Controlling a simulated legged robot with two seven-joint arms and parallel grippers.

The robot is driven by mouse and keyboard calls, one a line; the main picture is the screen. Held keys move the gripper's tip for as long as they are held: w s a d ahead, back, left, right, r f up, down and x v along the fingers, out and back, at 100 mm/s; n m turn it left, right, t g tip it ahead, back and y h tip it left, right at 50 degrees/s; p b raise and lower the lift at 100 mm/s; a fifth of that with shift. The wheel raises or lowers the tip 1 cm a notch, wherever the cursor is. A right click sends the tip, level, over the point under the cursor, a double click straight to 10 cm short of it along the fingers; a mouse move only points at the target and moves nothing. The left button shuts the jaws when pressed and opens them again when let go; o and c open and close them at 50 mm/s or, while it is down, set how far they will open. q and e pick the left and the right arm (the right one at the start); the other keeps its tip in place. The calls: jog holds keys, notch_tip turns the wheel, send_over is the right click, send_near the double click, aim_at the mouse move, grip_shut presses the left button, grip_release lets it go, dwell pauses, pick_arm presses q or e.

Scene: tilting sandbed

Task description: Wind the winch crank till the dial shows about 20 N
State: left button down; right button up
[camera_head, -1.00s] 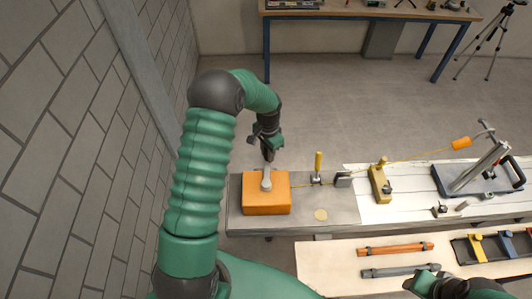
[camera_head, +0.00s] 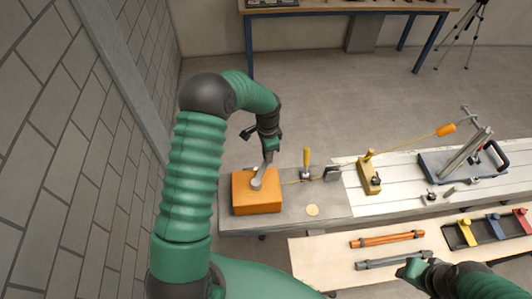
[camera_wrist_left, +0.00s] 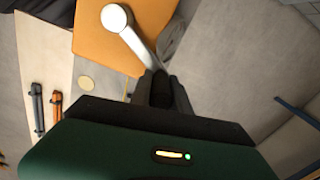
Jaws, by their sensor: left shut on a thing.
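The orange winch box (camera_head: 257,205) sits at the left end of the grey bench. Its pale grey crank (camera_head: 257,182) leans up and slightly right from the hub. The crank also shows in the left wrist view (camera_wrist_left: 116,19), its arm running down to my fingers. My left gripper (camera_head: 267,157) is shut on the crank's outer end; its fingers (camera_wrist_left: 160,88) partly hide the handle. A pale round disc (camera_head: 312,210) lies on the bench right of the winch; I cannot tell whether it is the dial, and no reading is legible. My right gripper (camera_head: 411,268) is low at the right, its jaws unclear.
A thin line runs from the winch past a yellow-handled lever (camera_head: 306,160) and a yellow block (camera_head: 369,177) to an orange piece (camera_head: 446,130) near a tilted post. Orange (camera_head: 387,239) and grey bars lie on the front board. A brick wall stands at the left.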

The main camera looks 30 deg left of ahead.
pick_arm(q)
jog(key=shift+d, duration=0.15)
jog(key=c, duration=1.4)
grip_release()
jog(key=shift+o, duration=0.8)
jog(key=shift+w, duration=0.1)
notch_tip(320, 180, up, 17)
jog(key=b, duration=0.3)
jog(key=shift+f+b, duration=0.15)
jog(key=shift+b, duration=0.15)
